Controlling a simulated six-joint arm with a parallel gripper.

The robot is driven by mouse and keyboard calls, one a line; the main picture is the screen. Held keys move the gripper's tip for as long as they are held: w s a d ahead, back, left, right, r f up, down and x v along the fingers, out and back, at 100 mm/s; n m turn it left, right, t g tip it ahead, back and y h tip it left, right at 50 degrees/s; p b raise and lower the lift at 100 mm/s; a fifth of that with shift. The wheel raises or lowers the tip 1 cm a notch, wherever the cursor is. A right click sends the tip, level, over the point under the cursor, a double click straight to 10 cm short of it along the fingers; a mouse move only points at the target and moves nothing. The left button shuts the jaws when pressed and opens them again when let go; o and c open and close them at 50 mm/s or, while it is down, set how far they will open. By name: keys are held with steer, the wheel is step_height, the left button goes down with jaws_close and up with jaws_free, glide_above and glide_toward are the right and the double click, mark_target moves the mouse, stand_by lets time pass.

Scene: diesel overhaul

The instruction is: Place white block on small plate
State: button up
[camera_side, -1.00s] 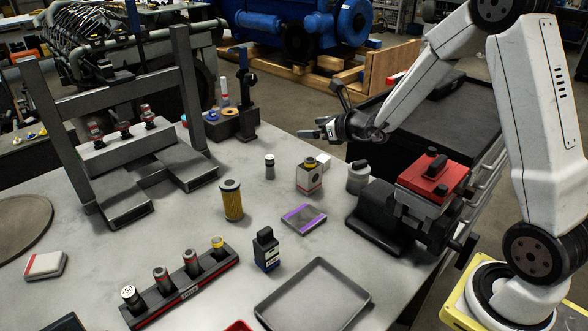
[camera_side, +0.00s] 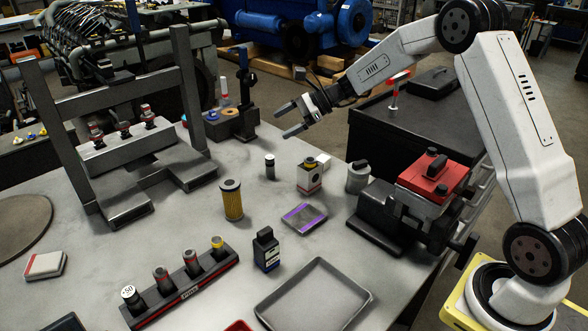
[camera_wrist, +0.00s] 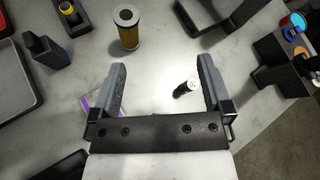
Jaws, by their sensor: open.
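A small grey plate (camera_side: 304,218) with a purple stripe lies flat near the middle of the bench. Its purple edge shows partly behind the left finger in the wrist view (camera_wrist: 88,104). A small pale block (camera_side: 323,161) stands behind a white labelled box (camera_side: 309,177) that partly hides it. A flat white block with a red edge (camera_side: 45,265) lies at the far left. I cannot tell which one the task means. My gripper (camera_side: 289,120) is open and empty above the bench's back part; in the wrist view its fingers (camera_wrist: 161,63) are spread apart.
A small black-and-white cylinder (camera_side: 270,166) stands below my gripper. A yellow filter (camera_side: 231,200), a black bottle (camera_side: 266,250) and a grey tray (camera_side: 313,295) stand around the plate.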

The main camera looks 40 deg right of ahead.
steer(key=d+f+n+g, duration=0.1)
steer(key=g, duration=0.1)
steer(key=n+g+h, duration=0.3)
steer(key=g+h, duration=0.2)
steer(key=h, duration=0.1)
glide_above(313, 158)
steer(key=d, duration=0.2)
step_height(313, 158, down, 2)
step_height(313, 158, down, 5)
steer(key=shift+x, duration=1.55)
steer(key=shift+x, duration=2.55)
steer(key=shift+c, duration=0.2)
steer(key=shift+r, duration=0.1)
jaws_close()
